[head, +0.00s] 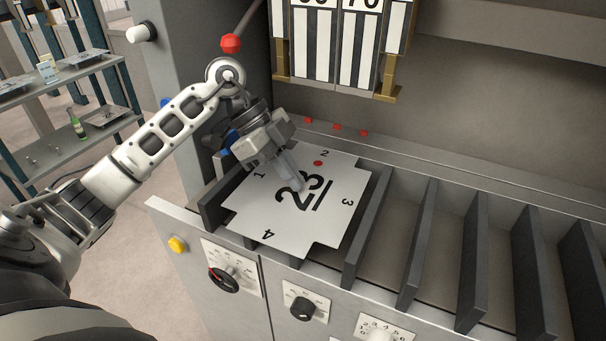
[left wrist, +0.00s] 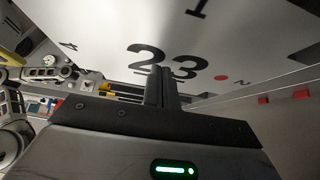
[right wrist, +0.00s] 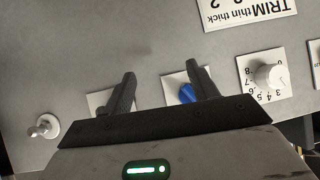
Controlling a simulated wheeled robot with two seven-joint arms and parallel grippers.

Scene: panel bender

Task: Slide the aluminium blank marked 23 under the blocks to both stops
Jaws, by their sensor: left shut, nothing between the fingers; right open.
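My right gripper (right wrist: 162,85) is open and empty before the control panel, outside the head view.
Small red pieces (head: 336,127) sit along the ledge behind the blank; I cannot tell whether they are the stops. Dark upright ribs (head: 478,255) with empty gaps run to the right. Knobs (head: 303,308) line the front panel. A red ball-ended lever (head: 231,43) stands near my left wrist.

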